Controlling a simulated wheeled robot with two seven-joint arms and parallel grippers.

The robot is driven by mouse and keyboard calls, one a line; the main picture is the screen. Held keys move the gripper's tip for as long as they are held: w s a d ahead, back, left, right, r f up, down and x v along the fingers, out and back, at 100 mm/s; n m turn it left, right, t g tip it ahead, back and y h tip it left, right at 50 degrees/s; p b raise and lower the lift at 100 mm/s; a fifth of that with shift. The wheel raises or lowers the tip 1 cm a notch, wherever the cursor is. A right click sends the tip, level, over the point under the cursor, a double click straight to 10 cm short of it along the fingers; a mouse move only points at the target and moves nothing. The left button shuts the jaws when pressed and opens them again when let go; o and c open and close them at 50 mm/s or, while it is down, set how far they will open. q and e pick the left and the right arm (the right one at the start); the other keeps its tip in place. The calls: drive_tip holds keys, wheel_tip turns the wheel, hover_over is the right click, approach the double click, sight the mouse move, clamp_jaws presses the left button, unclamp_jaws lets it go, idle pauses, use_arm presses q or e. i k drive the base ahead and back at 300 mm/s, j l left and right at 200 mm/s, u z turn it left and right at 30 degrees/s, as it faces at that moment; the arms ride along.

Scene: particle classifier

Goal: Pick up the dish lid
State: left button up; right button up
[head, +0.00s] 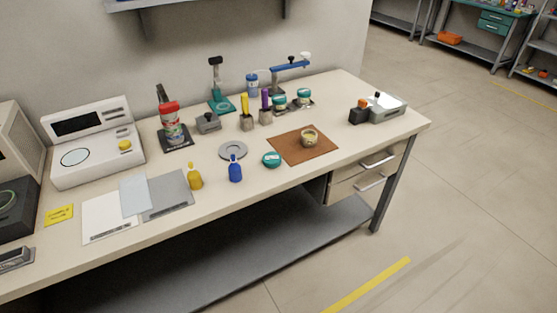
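A round teal lid with a white mark (271,160) lies on the bench near its front edge, just left of the brown mat (290,154); it looks like the dish lid. A small open dish (309,140) with yellowish contents stands on the mat. A flat grey disc (233,151) lies to the left of the teal lid. Neither of my grippers shows in this view.
Two teal-topped jars (280,103) (304,97) stand behind the mat. A silver box (387,108) is at the right end.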

sight(270, 159)
drive_tip(key=u, duration=0.55)
drive_tip(key=l+u, duration=1.35)
drive_tip(key=k+l, duration=0.05)
